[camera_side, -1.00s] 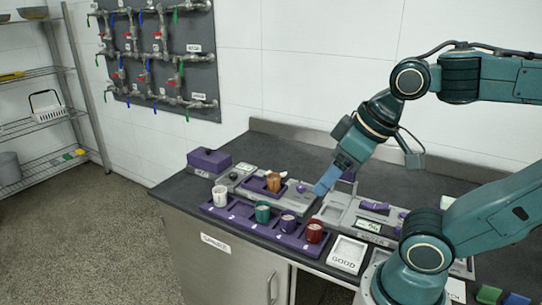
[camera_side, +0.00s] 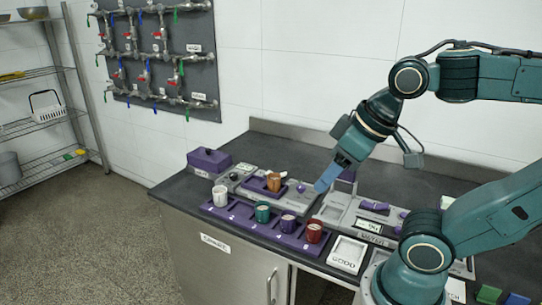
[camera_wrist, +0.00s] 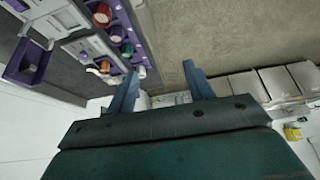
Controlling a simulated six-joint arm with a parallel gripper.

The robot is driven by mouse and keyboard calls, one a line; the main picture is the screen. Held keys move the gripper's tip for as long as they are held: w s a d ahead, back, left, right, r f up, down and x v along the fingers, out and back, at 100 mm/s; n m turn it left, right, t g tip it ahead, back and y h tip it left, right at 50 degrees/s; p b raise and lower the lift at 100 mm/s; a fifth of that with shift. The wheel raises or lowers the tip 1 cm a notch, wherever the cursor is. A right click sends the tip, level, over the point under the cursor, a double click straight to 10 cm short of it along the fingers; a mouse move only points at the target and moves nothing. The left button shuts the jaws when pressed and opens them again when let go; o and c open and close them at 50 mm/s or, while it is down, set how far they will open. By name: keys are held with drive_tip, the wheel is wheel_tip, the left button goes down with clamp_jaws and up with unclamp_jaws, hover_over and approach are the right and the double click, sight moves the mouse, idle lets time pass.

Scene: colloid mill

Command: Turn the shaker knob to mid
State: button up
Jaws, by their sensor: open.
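The shaker looks to be the grey unit (camera_side: 283,199) on the counter, with a purple platform holding a brown cup (camera_side: 273,182). A small purple knob (camera_side: 300,188) sits toward its right end; its setting is too small to read. My gripper (camera_side: 321,187) is just right of this knob in the side view, apparently above the counter and pointing down to the left. In the wrist view my gripper (camera_wrist: 160,88) has its two blue fingers spread with nothing between them.
A purple rack in front of the shaker holds a white cup (camera_side: 219,195), a green cup (camera_side: 263,213), a purple cup (camera_side: 288,222) and a red cup (camera_side: 314,231). A purple box (camera_side: 208,161) stands at left.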

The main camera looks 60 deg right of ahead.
drive_tip(key=w+d+r+m+g, duration=0.2)
drive_tip(key=w+d+m, duration=0.3)
drive_tip(key=w, duration=0.4)
drive_tip(key=m+g, duration=0.4)
drive_tip(key=m, duration=0.5)
hover_over(301, 186)
wheel_tip(301, 186, down, 16)
drive_tip(key=f, duration=0.1)
drive_tip(key=shift+r, duration=0.25)
drive_tip(key=shift+f, duration=0.15)
wheel_tip(301, 186, down, 13)
drive_tip(key=shift+f, duration=0.2)
